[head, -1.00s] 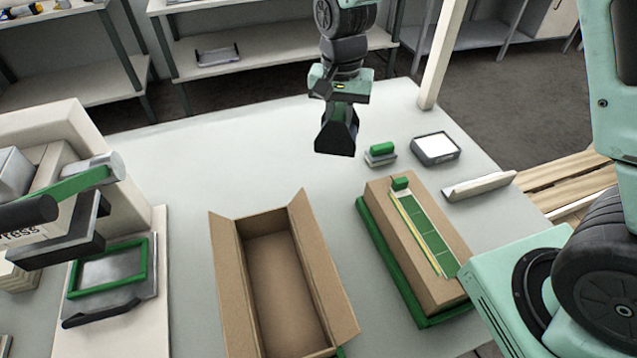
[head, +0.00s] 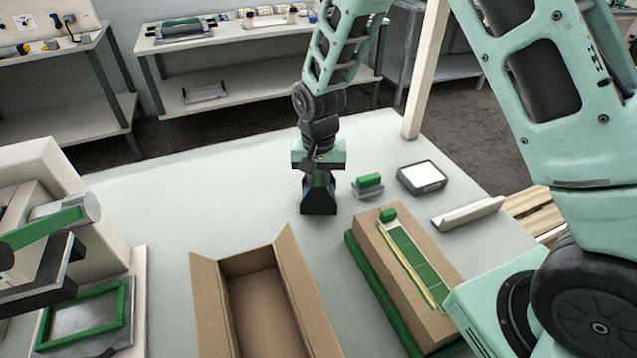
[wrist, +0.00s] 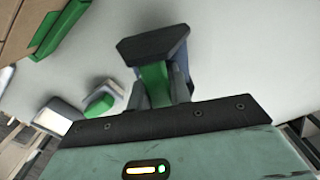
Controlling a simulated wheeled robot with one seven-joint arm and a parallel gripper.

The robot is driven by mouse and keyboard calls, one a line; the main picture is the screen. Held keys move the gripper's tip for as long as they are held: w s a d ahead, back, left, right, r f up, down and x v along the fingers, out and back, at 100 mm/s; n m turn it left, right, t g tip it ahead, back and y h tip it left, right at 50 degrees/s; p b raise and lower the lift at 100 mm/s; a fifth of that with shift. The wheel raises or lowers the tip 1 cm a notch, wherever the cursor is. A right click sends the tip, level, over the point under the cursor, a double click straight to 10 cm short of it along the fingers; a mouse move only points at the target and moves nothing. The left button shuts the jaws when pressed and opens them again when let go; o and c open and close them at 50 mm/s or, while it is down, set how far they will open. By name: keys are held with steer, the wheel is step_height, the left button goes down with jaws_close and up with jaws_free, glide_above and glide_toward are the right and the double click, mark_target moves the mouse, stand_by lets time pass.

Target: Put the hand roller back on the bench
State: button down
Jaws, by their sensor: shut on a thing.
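My gripper (head: 318,204) points down at the far middle part of the pale bench (head: 190,185). It is shut on the hand roller, whose green part (wrist: 155,84) shows between the dark jaw parts in the wrist view. The rest of the roller is mostly hidden by the jaws. The lower end of the gripper is at or just above the bench top; I cannot tell whether the roller touches it.
A green-topped grey block (head: 369,184) and a white-topped grey device (head: 422,177) stand right of my gripper. An open carton (head: 213,300) and a closed carton (head: 378,245) lie nearer. A pale angled bar (head: 468,213) lies right. Clear bench extends left of my gripper.

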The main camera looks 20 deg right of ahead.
steer(key=shift+f, duration=0.4)
